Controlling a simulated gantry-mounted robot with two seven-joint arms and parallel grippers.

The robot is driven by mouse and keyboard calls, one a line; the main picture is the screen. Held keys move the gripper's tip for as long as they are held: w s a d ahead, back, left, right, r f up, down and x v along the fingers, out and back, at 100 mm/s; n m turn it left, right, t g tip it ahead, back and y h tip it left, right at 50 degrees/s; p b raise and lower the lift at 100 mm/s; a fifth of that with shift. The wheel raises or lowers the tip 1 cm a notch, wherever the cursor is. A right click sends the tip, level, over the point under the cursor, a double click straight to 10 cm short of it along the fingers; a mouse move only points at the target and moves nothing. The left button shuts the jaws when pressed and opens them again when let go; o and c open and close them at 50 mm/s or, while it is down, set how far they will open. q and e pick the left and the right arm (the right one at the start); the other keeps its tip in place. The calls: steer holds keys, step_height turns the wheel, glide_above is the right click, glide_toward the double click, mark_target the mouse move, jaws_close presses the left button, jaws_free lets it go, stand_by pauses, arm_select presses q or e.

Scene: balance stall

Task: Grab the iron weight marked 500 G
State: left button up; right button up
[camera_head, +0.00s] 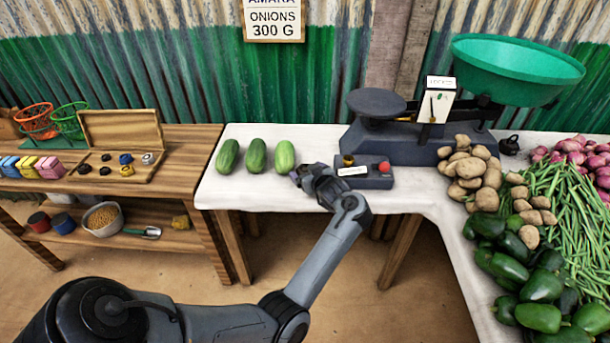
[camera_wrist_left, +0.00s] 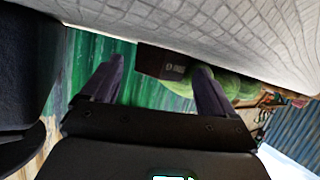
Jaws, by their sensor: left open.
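My left gripper (camera_head: 301,174) is low over the front edge of the white table, between the cucumbers and a grey box. In the left wrist view its two fingers (camera_wrist_left: 159,68) are apart with nothing held. A dark block (camera_wrist_left: 160,62) with small pale marking shows beyond and between the fingers, on the table beside a green cucumber (camera_wrist_left: 232,86). The marking is too small to read surely; it may be the 500 G weight. In the head view this block is hidden by or lost near my gripper. My right gripper is not in view.
Cucumbers (camera_head: 256,156) lie left of my gripper. The grey box (camera_head: 366,172) with a red knob sits right of it, before the balance (camera_head: 400,140). A small black object (camera_head: 509,145) stands by the balance. Potatoes (camera_head: 468,170) and other vegetables fill the right. A wooden tray (camera_head: 115,165) holds small pieces.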

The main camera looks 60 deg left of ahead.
arm_select(q)
steer(key=shift+d+f, duration=0.1)
steer(key=c, duration=1.4)
steer(key=shift+c, duration=0.8)
steer(key=shift+r, duration=0.25)
